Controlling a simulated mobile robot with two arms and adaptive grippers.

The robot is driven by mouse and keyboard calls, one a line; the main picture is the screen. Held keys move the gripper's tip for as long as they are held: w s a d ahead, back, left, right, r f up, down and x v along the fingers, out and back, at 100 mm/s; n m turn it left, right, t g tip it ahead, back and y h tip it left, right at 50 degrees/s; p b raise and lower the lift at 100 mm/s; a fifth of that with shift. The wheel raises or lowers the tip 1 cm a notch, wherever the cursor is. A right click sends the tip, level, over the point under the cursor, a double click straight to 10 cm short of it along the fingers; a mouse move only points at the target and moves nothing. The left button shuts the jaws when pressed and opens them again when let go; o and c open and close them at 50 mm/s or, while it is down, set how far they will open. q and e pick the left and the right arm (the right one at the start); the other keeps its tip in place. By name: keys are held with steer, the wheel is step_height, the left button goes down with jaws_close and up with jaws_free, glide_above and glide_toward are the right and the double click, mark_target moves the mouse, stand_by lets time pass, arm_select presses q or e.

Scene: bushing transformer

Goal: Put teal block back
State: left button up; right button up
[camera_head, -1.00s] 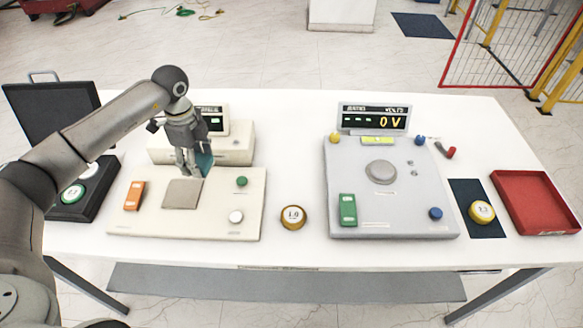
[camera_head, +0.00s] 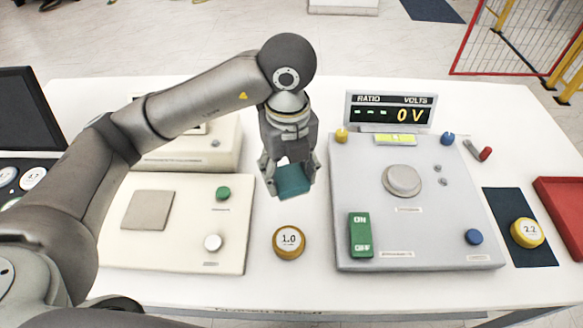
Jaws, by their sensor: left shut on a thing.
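The teal block (camera_head: 292,181) is in my left gripper (camera_head: 290,172), which is shut on it. The gripper points down and holds the block slightly tilted, over the white table between the cream unit (camera_head: 170,225) and the grey unit (camera_head: 415,215). I cannot tell exactly how high the block is above the table. A yellow round piece marked 1.0 (camera_head: 289,242) stands on the table in front of the block. My right gripper is not in view.
The grey unit has a display (camera_head: 390,112) reading 0 V, a round grey plate (camera_head: 402,181) and a green switch (camera_head: 360,235). A yellow piece marked 2.2 (camera_head: 527,232) sits on a dark mat (camera_head: 512,205) at right. A red tray (camera_head: 562,210) is beyond it.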

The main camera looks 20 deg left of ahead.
arm_select(q)
steer(key=w+f+p, duration=0.1)
steer(key=w+f, duration=0.1)
steer(key=w, duration=0.1)
steer(key=w+a+f, duration=0.1)
steer(key=w+f, duration=0.1)
steer(key=w, duration=0.1)
steer(key=w+a+f+p, duration=0.1)
steer(key=w+f, duration=0.1)
steer(key=f, duration=0.1)
steer(key=shift+w+a+p, duration=0.2)
steer(key=shift+w+p, duration=0.1)
steer(key=shift+w, duration=0.1)
steer(key=shift+w+a+f, duration=0.15)
steer(key=shift+w+f, duration=0.2)
steer(key=shift+f, duration=0.15)
step_height(320, 180, down, 2)
steer(key=shift+f+p, duration=0.1)
steer(key=shift+p, duration=0.85)
steer(key=shift+f, duration=0.7)
steer(key=o, duration=1)
steer(key=shift+c, duration=0.2)
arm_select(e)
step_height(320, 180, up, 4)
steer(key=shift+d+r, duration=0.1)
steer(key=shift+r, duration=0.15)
arm_select(q)
steer(key=shift+r, duration=0.2)
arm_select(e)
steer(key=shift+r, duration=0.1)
